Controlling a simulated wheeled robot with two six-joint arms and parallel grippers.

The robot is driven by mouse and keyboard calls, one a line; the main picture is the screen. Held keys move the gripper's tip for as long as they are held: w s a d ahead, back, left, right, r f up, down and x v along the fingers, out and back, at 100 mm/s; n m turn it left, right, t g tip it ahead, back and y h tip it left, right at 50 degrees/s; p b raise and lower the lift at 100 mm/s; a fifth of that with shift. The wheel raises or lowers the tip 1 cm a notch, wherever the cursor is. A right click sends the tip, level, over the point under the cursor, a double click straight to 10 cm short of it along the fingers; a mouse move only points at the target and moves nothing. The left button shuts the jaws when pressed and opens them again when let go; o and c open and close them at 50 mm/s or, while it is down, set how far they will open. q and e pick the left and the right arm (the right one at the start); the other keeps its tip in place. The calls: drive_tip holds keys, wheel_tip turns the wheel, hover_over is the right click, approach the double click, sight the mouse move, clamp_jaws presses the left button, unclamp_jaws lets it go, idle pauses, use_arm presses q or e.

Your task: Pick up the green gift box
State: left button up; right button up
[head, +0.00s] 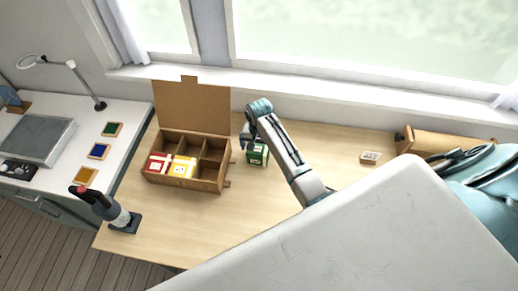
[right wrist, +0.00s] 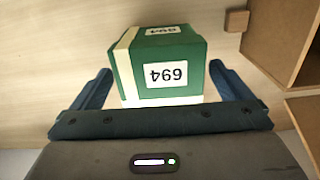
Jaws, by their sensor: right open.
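The green gift box (head: 258,155) stands on the wooden table just right of the divided box. It has a pale band and white labels; in the right wrist view the box (right wrist: 187,80) shows a label reading 694, upside down. My right gripper (head: 248,140) is at the box. In the right wrist view my right gripper (right wrist: 160,88) is open, with one finger on each side of the box's near part and visible gaps to both. My left gripper is not in view.
A brown divided box (head: 215,181) with a raised lid holds a red gift box (head: 158,163) and a yellow one (head: 182,167). A small labelled block (head: 370,158) and a wooden roll holder (head: 440,143) are at right. A dark-handled tool (head: 108,208) stands at the left table edge.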

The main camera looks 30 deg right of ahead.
drive_tip(key=shift+f, duration=0.15)
drive_tip(key=c, duration=1.2)
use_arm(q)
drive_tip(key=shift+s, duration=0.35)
use_arm(e)
drive_tip(key=shift+c, duration=0.2)
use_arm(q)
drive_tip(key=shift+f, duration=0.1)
